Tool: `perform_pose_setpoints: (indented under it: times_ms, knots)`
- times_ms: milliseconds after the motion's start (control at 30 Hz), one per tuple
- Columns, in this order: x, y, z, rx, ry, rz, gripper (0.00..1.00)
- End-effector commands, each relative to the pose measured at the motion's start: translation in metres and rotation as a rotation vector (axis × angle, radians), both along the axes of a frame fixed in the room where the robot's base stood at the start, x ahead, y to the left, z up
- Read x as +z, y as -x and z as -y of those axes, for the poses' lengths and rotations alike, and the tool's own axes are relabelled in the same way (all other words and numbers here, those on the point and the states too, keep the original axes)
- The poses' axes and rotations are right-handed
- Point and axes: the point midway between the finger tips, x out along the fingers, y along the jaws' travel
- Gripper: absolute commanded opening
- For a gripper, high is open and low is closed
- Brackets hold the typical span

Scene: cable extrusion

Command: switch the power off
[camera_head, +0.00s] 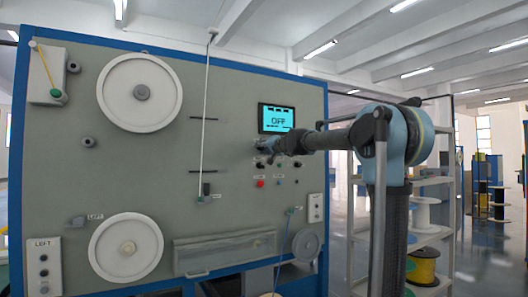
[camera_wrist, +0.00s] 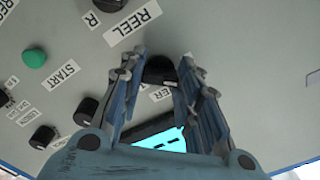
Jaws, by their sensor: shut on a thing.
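My gripper (camera_wrist: 160,62) is closed around a black knob (camera_wrist: 158,72) on the grey panel, with a finger on each side of it. A label partly hidden by a finger, ending in "ER" (camera_wrist: 160,94), lies beside the knob. In the head view my gripper (camera_head: 270,147) is at the panel, just below the screen, and hides the knob. The cyan screen (camera_head: 277,119) reads "OFF". Part of the screen also shows between the fingers in the wrist view (camera_wrist: 168,142).
A green START button (camera_wrist: 34,58) and other black knobs (camera_wrist: 87,110) sit left of the fingers in the wrist view. A red button (camera_head: 261,183) is below my gripper. Large white reels (camera_head: 109,91) are on the left of the panel. Shelving with spools (camera_head: 425,270) stands at right.

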Motion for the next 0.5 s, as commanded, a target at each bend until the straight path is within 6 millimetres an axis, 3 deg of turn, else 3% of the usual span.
perform_pose_setpoints:
  times_ms: [300, 333, 400, 500]
  knots:
    - [-0.0022, -0.0013, 0.0031, -0.006, 0.012, 0.006, 0.07]
    - [-0.0023, -0.0014, 0.0031, -0.006, 0.012, 0.006, 0.35]
    - [-0.0023, -0.0014, 0.0033, -0.007, 0.012, 0.005, 0.5]
    - [-0.0021, -0.0013, 0.0029, -0.006, 0.01, 0.004, 0.52]
